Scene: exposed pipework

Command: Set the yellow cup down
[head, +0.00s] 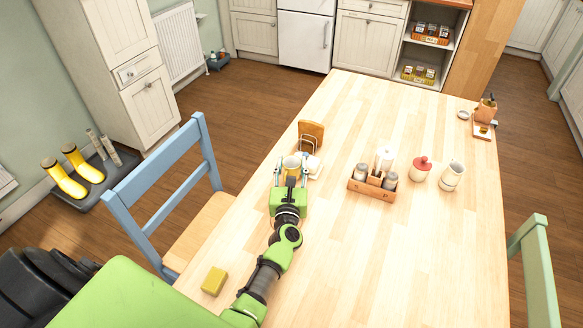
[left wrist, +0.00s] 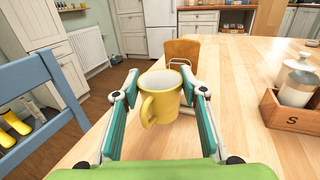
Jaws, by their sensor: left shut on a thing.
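The yellow cup (left wrist: 160,96) is upright between the fingers of my left gripper (left wrist: 161,100) in the left wrist view. Its rim is open to the top and its handle faces my gripper. In the head view the cup (head: 291,166) shows just past my left gripper (head: 291,174), over the left side of the wooden table (head: 400,255). My left gripper is shut on the cup. I cannot tell whether the cup's base touches the table. My right gripper is not in view.
A wooden napkin holder (head: 312,131) stands just behind the cup. A condiment caddy (head: 372,190), a red-lidded jar (head: 421,168) and a white pitcher (head: 452,176) stand to the right. A yellow block (head: 214,281) lies near the front left edge. A blue chair (head: 160,195) stands at the left.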

